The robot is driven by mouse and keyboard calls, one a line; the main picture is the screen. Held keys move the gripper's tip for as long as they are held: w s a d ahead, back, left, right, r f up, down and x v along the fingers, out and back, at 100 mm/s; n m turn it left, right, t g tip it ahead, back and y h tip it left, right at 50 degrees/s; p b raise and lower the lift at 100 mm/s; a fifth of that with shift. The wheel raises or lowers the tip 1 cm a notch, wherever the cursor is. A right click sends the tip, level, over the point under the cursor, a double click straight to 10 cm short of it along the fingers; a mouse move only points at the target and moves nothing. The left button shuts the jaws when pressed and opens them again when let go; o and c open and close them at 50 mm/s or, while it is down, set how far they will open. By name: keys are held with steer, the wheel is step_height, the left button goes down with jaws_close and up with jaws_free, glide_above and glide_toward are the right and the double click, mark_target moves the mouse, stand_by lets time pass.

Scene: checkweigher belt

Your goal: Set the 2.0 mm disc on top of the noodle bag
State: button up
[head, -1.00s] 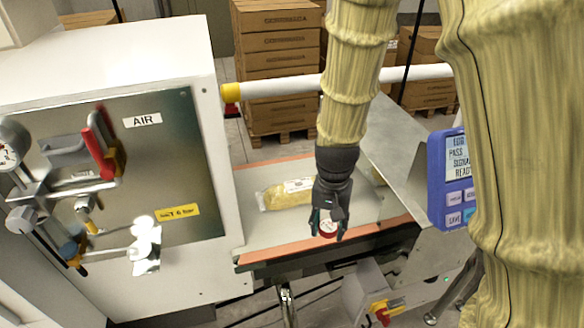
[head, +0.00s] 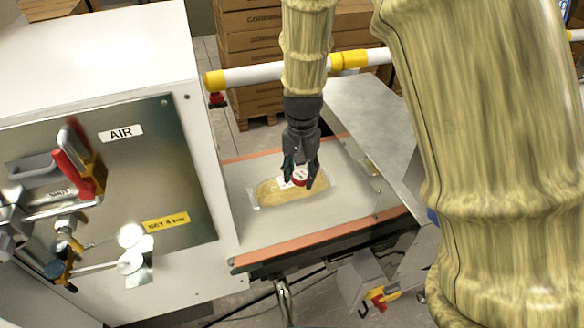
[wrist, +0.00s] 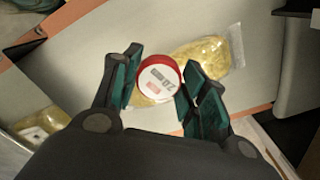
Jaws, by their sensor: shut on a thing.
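My gripper (head: 301,178) is shut on the 2.0 mm disc (head: 300,174), a small red-rimmed disc with a white printed face. In the wrist view the disc (wrist: 159,82) sits between the two fingers, its face towards the camera. The noodle bag (head: 268,194), clear with yellow noodles and a white label, lies flat on the belt under and behind the gripper. In the wrist view the bag (wrist: 205,58) shows behind the disc. Whether the disc touches the bag, I cannot tell; the fingers hide part of the bag.
The belt (head: 270,228) has orange edge strips and is bare in front of the bag. A second bag (wrist: 42,124) lies to one side in the wrist view. A white cabinet (head: 120,60) with air valves stands left, and a white-yellow rail (head: 270,74) crosses behind.

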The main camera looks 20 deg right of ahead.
steer(key=w, duration=0.3)
steer(key=w+p, duration=0.1)
steer(key=shift+w+a+f, duration=0.25)
steer(key=shift+w+a, duration=0.15)
steer(key=shift+f+p, duration=0.8)
steer(key=shift+f, duration=0.95)
steer(key=shift+f, duration=0.1)
steer(key=o, duration=1)
step_height(320, 180, up, 12)
steer(key=b, duration=0.3)
steer(key=shift+r, duration=0.2)
